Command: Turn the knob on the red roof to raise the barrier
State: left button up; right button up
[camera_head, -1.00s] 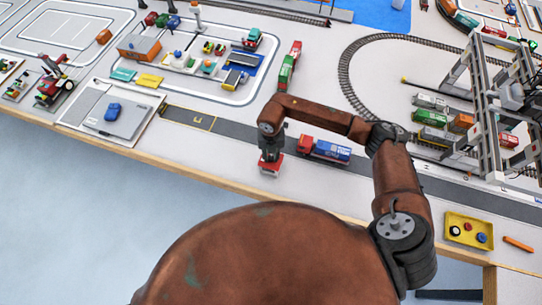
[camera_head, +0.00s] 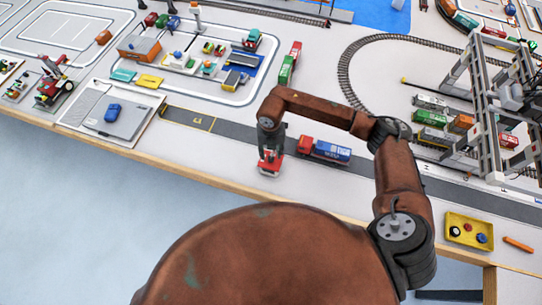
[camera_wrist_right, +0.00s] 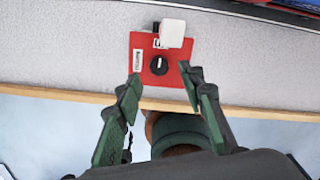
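The small red roof (camera_head: 268,170) sits near the front edge of the table, below my right gripper (camera_head: 270,154). In the right wrist view the red roof (camera_wrist_right: 145,80) carries a round black knob (camera_wrist_right: 159,65) with a pale pointer line. A white label and a white block (camera_wrist_right: 172,30) are beside the knob. My right gripper (camera_wrist_right: 163,79) is open, with its green fingers spread on either side of the roof's near part. The knob lies just beyond the fingertips in the picture, with nothing gripping it. My left gripper is not in view. I cannot make out the barrier.
A red and blue truck (camera_head: 325,150) stands on the grey road just right of the gripper. A yellow tray (camera_head: 453,219) with small round parts lies at the front right. Grey gantry cranes (camera_head: 490,110) stand at the right. The wooden table edge (camera_head: 215,178) runs close by.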

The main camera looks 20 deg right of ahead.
aim_at(271, 159)
notch_tip(271, 159, up, 9)
jog(key=shift+f, duration=0.15)
dwell(0.6)
